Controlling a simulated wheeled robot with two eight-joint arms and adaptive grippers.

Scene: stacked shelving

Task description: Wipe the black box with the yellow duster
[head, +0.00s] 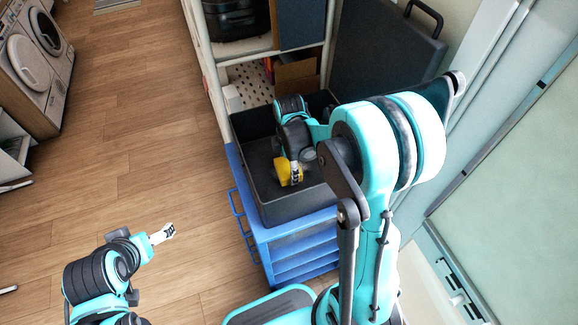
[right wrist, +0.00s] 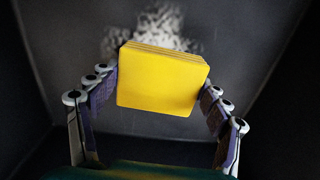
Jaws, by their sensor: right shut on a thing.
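The black box (head: 292,209) is an open, deep tray on top of a blue drawer unit. My right gripper (head: 291,172) reaches down inside it, shut on the yellow duster (head: 284,172). In the right wrist view the duster (right wrist: 162,80) is a yellow block held between both fingers. Beyond it, a pale speckled patch (right wrist: 150,22) marks the dark inner surface of the box (right wrist: 245,40). Whether the duster touches that surface is unclear. My left gripper (head: 163,234) is over the floor at lower left, apart from the box; its fingers appear too small to judge.
The blue drawer unit (head: 262,235) supports the box. Behind it stands a shelf with a cardboard box (head: 297,77) and a white perforated panel. A large dark case (head: 385,50) with a handle is at the back right.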

